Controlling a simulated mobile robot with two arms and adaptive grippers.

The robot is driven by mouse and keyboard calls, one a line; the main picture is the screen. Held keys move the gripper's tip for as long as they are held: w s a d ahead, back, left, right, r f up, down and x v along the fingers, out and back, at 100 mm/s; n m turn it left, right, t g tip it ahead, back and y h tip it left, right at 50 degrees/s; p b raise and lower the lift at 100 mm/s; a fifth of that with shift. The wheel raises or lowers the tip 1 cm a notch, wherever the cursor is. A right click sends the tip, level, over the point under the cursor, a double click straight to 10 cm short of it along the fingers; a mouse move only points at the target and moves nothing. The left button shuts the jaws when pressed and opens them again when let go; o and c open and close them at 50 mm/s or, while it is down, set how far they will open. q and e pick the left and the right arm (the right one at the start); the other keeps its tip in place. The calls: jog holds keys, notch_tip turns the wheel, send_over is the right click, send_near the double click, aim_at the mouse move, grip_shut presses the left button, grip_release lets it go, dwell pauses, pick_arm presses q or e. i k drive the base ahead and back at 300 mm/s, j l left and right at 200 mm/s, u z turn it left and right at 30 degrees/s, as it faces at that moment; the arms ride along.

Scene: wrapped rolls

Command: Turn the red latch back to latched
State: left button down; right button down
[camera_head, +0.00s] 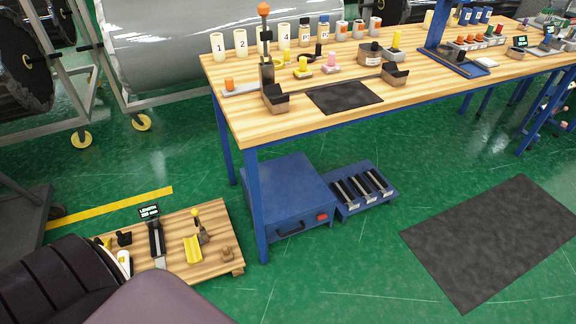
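A small red piece (321,217), which looks like the red latch, sits on the front face of a blue box (283,187), to the right of a black handle (290,229). The box stands on the green floor under the left end of the wooden workbench. The red piece is too small to tell which way it is turned. Neither of my grippers is in view.
The workbench (297,123) has blue legs; one stands just left of the box front. A blue rack (349,207) is right of the box. A wooden pallet (215,275) with tools lies lower left. A dark mat (490,240) lies on open floor at right.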

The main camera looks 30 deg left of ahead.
aim_at(322, 216)
jog(key=k+u, duration=0.15)
jog(key=u, duration=0.7)
jog(key=i+l+u, duration=0.1)
jog(key=l, duration=0.2)
jog(key=i, duration=0.05)
